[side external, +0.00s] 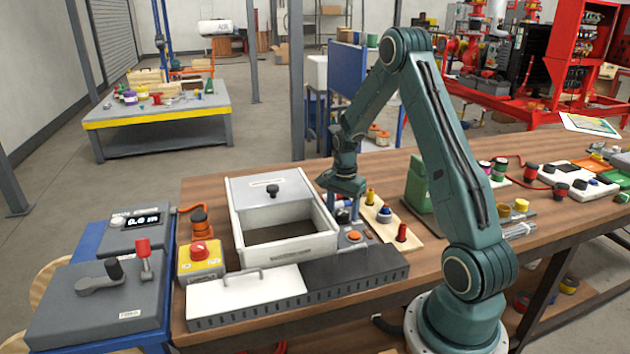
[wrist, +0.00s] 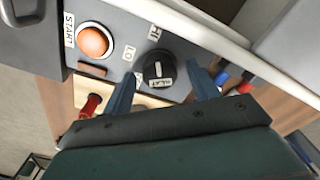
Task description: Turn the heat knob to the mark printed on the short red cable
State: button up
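The heat knob (wrist: 157,69) is round and black with a white pointer line, on a grey panel in the wrist view. LO and HI labels stand beside it. My gripper (wrist: 164,78) is open, with one blue finger on each side of the knob; I cannot tell whether either finger touches it. In the side view my gripper (side external: 343,203) is low over the panel and the knob is not clearly visible. A thin red cable (side external: 517,162) lies at the right of the bench; I cannot tell whether it is the short one, and no mark on it is readable.
An orange START button (wrist: 95,41) is beside the knob on the panel. A white open box (side external: 320,243) is left of my gripper. A wooden board (side external: 415,242) with coloured pegs is close on the right. A green block (side external: 418,183) stands behind it.

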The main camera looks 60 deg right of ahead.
aim_at(342, 213)
jog(key=shift+r, duration=0.1)
notch_tip(342, 213, up, 14)
jog(key=shift+f, duration=0.2)
dwell(0.7)
jog(key=shift+a, duration=0.1)
jog(key=s+a+r+n+t+h, duration=0.1)
jog(key=s+a+r+n, duration=0.1)
jog(key=a+r+n, duration=0.5)
jog(key=s+a+r+n+t, duration=0.2)
jog(key=a+r, duration=0.2)
jog(key=a, duration=0.6)
jog(key=s+a+n+t+y, duration=0.1)
jog(key=s+a+n+t, duration=0.1)
jog(key=s+a+n, duration=0.8)
jog(key=shift+s+a+n+t, duration=0.3)
jog(key=shift+s+a, duration=0.6)
jog(key=shift+a, duration=0.2)
